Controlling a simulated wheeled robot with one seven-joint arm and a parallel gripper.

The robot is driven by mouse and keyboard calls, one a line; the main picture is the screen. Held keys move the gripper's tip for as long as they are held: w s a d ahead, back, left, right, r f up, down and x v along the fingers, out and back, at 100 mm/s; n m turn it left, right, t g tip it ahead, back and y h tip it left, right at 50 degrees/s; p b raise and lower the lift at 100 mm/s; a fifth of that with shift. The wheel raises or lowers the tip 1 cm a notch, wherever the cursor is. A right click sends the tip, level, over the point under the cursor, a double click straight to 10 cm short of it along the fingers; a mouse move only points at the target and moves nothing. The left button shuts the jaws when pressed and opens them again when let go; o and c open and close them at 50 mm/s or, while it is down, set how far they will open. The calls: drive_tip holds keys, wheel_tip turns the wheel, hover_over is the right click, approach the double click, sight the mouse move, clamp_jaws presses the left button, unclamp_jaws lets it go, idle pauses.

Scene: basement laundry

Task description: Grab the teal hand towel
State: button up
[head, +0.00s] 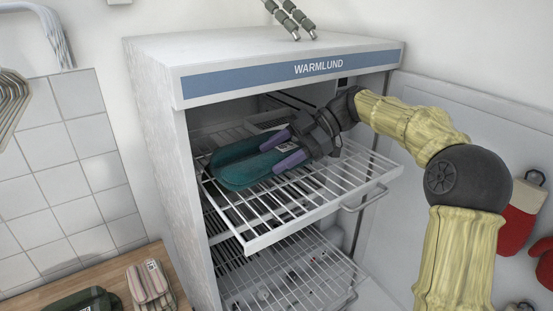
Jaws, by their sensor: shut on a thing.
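The teal hand towel (240,174) lies folded, low over the pulled-out upper wire rack (256,243) of the white WARMLUND cabinet (158,120). I cannot tell whether it still touches the rack. My gripper (282,152), with purple finger pads, reaches in from the right and is shut on the towel's right end. One finger is on the far side and one on the near side. A small pale tag shows between the fingers. The towel's right end is partly hidden by my gripper.
A lower wire rack (285,277) is also inside the cabinet. A wooden counter (180,285) at bottom left holds a striped folded towel (150,284) and a dark green folded cloth (85,302). Red and beige mitts (519,222) hang at right.

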wheel_tip(320, 180, up, 2)
drive_tip(key=shift+r+b, duration=0.1)
drive_tip(key=shift+b, duration=0.25)
drive_tip(key=s+d+b, duration=0.2)
drive_tip(key=s+d, duration=0.1)
drive_tip(key=s, duration=0.2)
drive_tip(key=s+d+b, duration=0.3)
drive_tip(key=s, duration=0.2)
drive_tip(key=s+d+b, duration=0.3)
drive_tip(key=s+d, duration=0.1)
drive_tip(key=s, duration=0.1)
drive_tip(key=shift+r, duration=0.1)
